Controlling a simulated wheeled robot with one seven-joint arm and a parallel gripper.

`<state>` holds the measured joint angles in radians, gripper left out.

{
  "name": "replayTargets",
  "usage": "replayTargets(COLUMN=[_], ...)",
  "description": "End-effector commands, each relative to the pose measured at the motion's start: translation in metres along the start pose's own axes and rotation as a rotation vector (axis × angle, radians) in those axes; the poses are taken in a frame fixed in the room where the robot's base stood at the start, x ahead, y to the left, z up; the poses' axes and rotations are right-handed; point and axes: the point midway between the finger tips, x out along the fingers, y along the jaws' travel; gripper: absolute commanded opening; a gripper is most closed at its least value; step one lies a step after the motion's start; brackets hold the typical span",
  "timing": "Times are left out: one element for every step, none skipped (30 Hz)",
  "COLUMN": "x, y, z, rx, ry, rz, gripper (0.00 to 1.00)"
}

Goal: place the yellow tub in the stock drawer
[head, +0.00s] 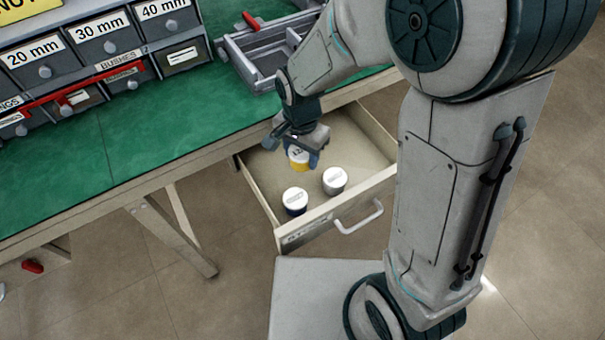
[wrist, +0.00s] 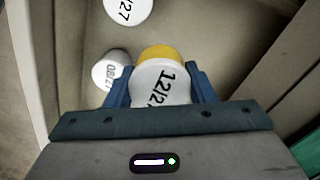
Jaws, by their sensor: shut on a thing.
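The yellow tub (head: 299,161) has a white lid and sits between the fingers of my gripper (head: 300,152). In the wrist view the tub (wrist: 157,52) shows a yellow side and a lid marked with dark figures, and the blue fingers of my gripper (wrist: 160,88) are shut on it from both sides. The gripper is over the open stock drawer (head: 359,205), inside its outline. I cannot tell whether the tub touches the drawer floor.
A dark blue tub (head: 295,201) and a grey tub (head: 334,181), both white-lidded, stand in the drawer near its front. The drawer floor is bare to the right of the held tub. The green bench (head: 150,150) carries labelled bins (head: 108,47) and a grey divided tray (head: 262,55).

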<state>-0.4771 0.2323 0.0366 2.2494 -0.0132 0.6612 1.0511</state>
Motion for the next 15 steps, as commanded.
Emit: replayTargets(x=[0.014,0.019,0.025,0.028,0.031,0.034,0.035,0.036,0.038,0.041,0.044,0.049,0.054,0.059,0.066], y=[0.001,0.001,0.000,0.000,0.000,0.000,0.000,0.000,0.000,0.000,0.000,0.000,0.001,0.001,0.001], z=[0.000,0.000,0.000,0.000,0.000,-0.001,-0.001,-0.001,-0.001,-0.001,-0.001,-0.001,0.000,0.000,-0.001], rx=[0.000,0.000,0.000,0.000,0.000,0.000,0.000,0.000,0.000,0.000,0.000,0.000,0.000,0.000,0.000], ry=[-0.002,-0.002,-0.001,-0.001,0.000,0.000,0.001,0.001,0.001,0.000,0.000,0.000,-0.001,-0.001,-0.001], rz=[0.003,0.003,0.001,0.001,0.001,0.000,0.000,-0.001,0.000,0.000,0.000,0.001,0.002,0.003,0.002], gripper=[0.25,0.25,0.25,0.25,0.25,0.25,0.25,0.25,0.25,0.25,0.25,0.25,0.25,0.25,0.25])
